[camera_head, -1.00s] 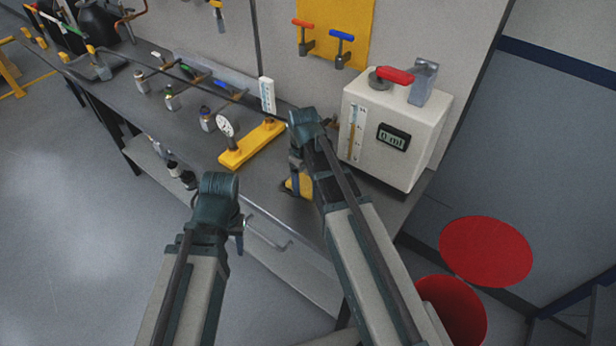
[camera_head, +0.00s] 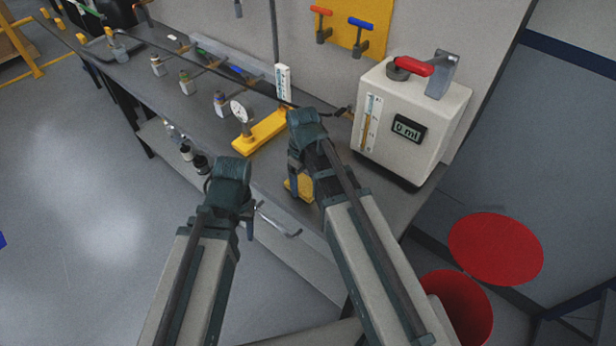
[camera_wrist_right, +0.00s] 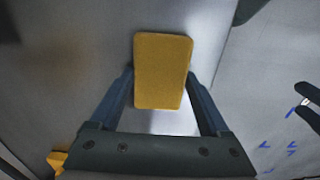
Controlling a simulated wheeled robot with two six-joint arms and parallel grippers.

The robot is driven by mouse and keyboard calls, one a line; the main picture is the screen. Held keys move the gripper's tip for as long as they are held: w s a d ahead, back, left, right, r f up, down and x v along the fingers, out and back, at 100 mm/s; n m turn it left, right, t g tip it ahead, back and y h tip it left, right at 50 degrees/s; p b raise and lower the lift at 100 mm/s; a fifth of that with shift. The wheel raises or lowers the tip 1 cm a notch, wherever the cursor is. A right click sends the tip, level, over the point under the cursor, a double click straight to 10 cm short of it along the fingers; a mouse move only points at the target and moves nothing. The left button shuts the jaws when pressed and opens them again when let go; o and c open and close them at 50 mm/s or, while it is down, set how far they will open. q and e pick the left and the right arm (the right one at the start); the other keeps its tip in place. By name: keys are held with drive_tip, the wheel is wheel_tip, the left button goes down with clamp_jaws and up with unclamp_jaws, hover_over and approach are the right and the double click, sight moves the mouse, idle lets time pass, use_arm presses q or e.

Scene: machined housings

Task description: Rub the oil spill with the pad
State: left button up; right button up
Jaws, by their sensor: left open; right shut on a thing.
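The yellow rectangular pad (camera_head: 299,187) is in my right gripper (camera_head: 296,172), low over the front part of the grey bench top. In the right wrist view the pad (camera_wrist_right: 162,70) sits between the two fingers of the right gripper (camera_wrist_right: 160,82), which is shut on it. Whether the pad touches the bench is unclear. A faint brownish patch (camera_wrist_right: 58,68) on the grey surface left of the pad may be the oil spill; its edges are blurred. My left gripper (camera_head: 249,222) is open and empty, in front of the bench edge.
A white box with a "0 ml" display (camera_head: 410,125) stands right of my right gripper. A yellow block with a gauge (camera_head: 262,132) lies behind the pad. Small bottles (camera_head: 186,82) stand farther left on the bench (camera_head: 205,137). Red round lids (camera_head: 495,249) are at lower right.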

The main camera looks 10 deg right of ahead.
drive_tip(key=shift+w, duration=0.1)
drive_tip(key=shift+w+a, duration=0.25)
drive_tip(key=shift+w, duration=0.1)
drive_tip(key=shift+w+a+f, duration=0.1)
drive_tip(key=shift+w+a, duration=0.45)
drive_tip(key=shift+w, duration=0.15)
drive_tip(key=shift+d, duration=0.1)
drive_tip(key=shift+w+d, duration=0.1)
drive_tip(key=shift+w, duration=0.1)
drive_tip(key=shift+w+d, duration=0.55)
drive_tip(key=shift+d, duration=0.2)
drive_tip(key=shift+w+d, duration=0.5)
drive_tip(key=shift+d, duration=0.25)
drive_tip(key=shift+w+d, duration=0.6)
drive_tip(key=shift+d, duration=0.2)
drive_tip(key=shift+w+d, duration=0.55)
drive_tip(key=shift+d, duration=0.25)
